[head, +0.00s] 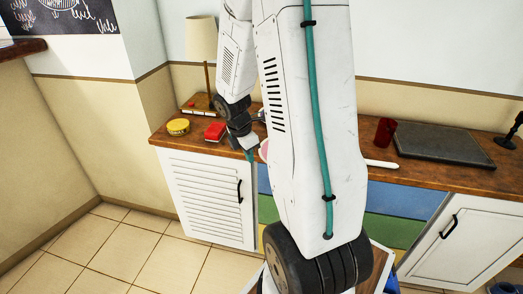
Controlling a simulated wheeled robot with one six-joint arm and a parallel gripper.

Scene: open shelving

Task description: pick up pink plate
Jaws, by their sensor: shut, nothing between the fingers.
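A small pinkish, pale curved edge (263,151) shows on the wooden counter just left of my large arm link; it looks like part of the pink plate. The rest of it is hidden behind that link. My wrist joints are bent down over the counter, just left of and above this edge.
On the wooden counter (450,176), a yellow tin (178,127), a red box (215,131) and a lamp (203,40) stand left. A white rod-like end (381,163), a dark red cup (385,131), a grey slab (445,143) and a dark stand (512,132) are right.

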